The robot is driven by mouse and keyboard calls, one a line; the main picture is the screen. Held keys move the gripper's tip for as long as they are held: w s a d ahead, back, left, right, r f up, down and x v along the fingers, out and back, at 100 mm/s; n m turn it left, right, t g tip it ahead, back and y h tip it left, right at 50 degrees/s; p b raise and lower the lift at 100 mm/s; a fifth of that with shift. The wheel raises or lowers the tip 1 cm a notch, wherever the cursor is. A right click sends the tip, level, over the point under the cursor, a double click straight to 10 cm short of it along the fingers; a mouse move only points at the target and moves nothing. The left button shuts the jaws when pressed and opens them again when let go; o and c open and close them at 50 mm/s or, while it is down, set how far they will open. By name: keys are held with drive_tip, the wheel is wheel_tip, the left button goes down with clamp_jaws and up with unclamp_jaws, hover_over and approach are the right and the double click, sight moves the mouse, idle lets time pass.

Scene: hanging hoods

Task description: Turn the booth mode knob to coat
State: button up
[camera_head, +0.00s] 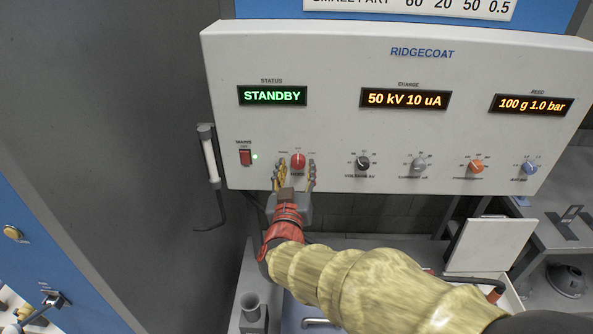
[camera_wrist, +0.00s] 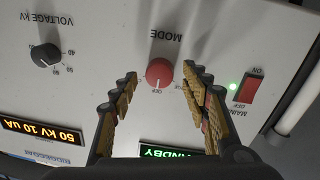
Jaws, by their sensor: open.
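The mode knob (camera_head: 298,161) is a red round knob at the lower left of the white RIDGECOAT panel (camera_head: 330,60). It shows between my fingers in the wrist view (camera_wrist: 159,72), where the picture is upside down. Its white mark is by the OFF label; the other position labels are too small to read. My gripper (camera_head: 295,180) is open, with one finger on each side of the knob. In the wrist view a gap shows between the knob and each finger (camera_wrist: 158,85). The status display (camera_head: 272,96) reads STANDBY.
The red mains switch (camera_head: 245,157) with a lit green lamp is left of the knob. The black voltage knob (camera_head: 362,162) is to the right, then grey, orange and blue knobs. A white handle-like bar (camera_head: 210,160) hangs at the panel's left edge.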

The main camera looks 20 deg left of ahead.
drive_tip(key=shift+w, duration=0.1)
drive_tip(key=shift+c, duration=1.1)
drive_tip(key=c, duration=0.9)
drive_tip(key=shift+c, duration=0.2)
drive_tip(key=shift+m, duration=0.3)
drive_tip(key=m+b, duration=0.4)
drive_tip(key=m, duration=0.1)
drive_tip(key=shift+d+m, duration=0.1)
drive_tip(key=shift+m, duration=0.2)
drive_tip(key=m+b, duration=0.3)
drive_tip(key=m, duration=0.2)
drive_tip(key=shift+d+g+b, duration=0.1)
drive_tip(key=shift+g+b, duration=0.2)
drive_tip(key=shift+g, duration=0.1)
drive_tip(key=shift+m, duration=0.3)
drive_tip(key=o, duration=1.2)
drive_tip(key=shift+c, duration=0.2)
